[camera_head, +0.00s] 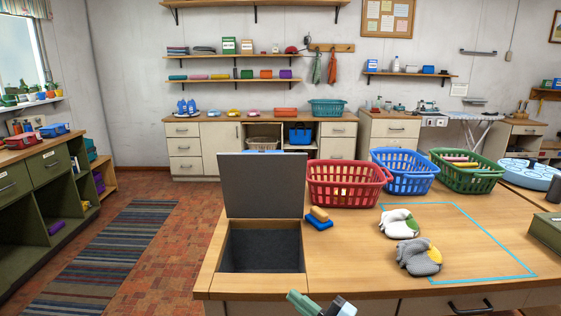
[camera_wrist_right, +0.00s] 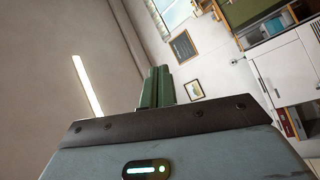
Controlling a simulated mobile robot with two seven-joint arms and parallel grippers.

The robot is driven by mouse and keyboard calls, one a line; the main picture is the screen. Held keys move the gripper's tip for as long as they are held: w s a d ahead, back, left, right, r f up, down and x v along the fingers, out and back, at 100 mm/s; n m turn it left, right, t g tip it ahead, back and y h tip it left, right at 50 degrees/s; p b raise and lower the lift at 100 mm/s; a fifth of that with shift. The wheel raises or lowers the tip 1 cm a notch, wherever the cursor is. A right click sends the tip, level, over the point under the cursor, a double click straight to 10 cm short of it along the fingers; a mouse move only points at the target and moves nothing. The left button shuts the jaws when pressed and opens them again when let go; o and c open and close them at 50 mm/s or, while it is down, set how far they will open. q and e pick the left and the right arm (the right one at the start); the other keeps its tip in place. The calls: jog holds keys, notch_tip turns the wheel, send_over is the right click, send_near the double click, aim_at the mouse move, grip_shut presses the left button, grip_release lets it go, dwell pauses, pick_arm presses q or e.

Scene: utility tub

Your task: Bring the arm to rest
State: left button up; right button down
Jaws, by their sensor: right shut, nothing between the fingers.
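My right gripper (camera_head: 301,302) shows at the bottom edge of the head view, in front of the table's front edge. Its green fingers are together in the right wrist view (camera_wrist_right: 157,86), with nothing between them. The wrist camera looks toward walls and a ceiling light, with no object near the fingers. My left gripper is in neither view.
The wooden table (camera_head: 350,278) has an open-lidded tub (camera_head: 262,247) at left. Red (camera_head: 345,184), blue (camera_head: 405,172) and green (camera_head: 466,172) baskets stand at its back. Two gloves (camera_head: 419,257) lie by a blue taped outline. A sponge and blue brush (camera_head: 319,220) lie beside the tub.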

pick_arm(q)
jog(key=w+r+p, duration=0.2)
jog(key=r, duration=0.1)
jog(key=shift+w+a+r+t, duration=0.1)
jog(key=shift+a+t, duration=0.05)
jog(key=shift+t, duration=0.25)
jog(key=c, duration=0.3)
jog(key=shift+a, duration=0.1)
pick_arm(e)
jog(key=s+d+f+m+g+h, duration=0.1)
jog(key=s+d+f+m+h, duration=0.4)
jog(key=s+f, duration=0.3)
jog(key=s+d+f+m+g+h, duration=0.1)
jog(key=s+d+f+m+h, duration=0.3)
jog(key=s, duration=1.3)
jog(key=s+d+f+m+g+h, duration=0.2)
jog(key=s+d+f+m+h, duration=0.3)
jog(key=s+f+m, duration=0.6)
notch_tip(320, 180, down, 4)
jog(key=shift+s+d+r+h, duration=0.3)
jog(key=shift+s+d, duration=0.45)
jog(key=shift+d, duration=0.25)
